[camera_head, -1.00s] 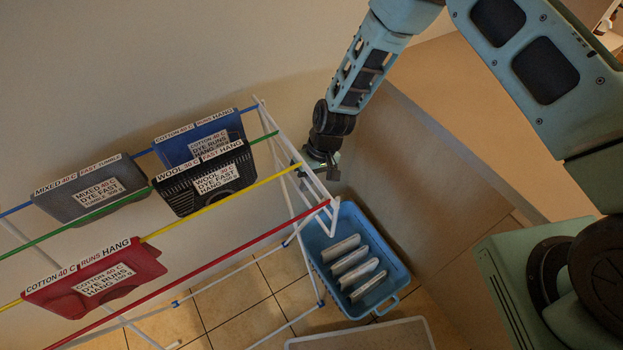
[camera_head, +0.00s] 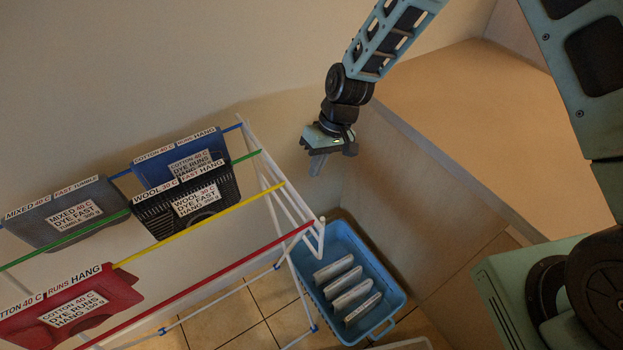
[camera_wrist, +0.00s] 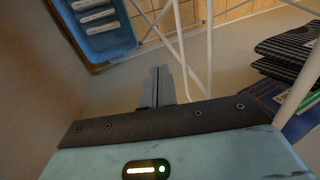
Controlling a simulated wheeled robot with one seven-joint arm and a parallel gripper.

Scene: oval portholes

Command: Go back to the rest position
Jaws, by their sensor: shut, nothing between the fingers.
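My gripper (camera_head: 317,165) is shut and empty. In the head view it hangs in the air above and behind the right end of the drying rack, to the left of a brown-topped ledge. In the wrist view its fingers (camera_wrist: 157,86) are together, with nothing between them. The blue crate (camera_head: 387,262) stands on the floor below, holding several pale labelled pieces; the wrist view also shows it (camera_wrist: 128,45) at top left.
The white rack (camera_head: 314,241) has coloured rails. On them hang grey (camera_head: 45,238), blue (camera_head: 146,175), black (camera_head: 158,225) and red (camera_head: 124,290) labelled items. A brown-topped ledge (camera_head: 480,120) stands to the right. The wall is close behind my gripper.

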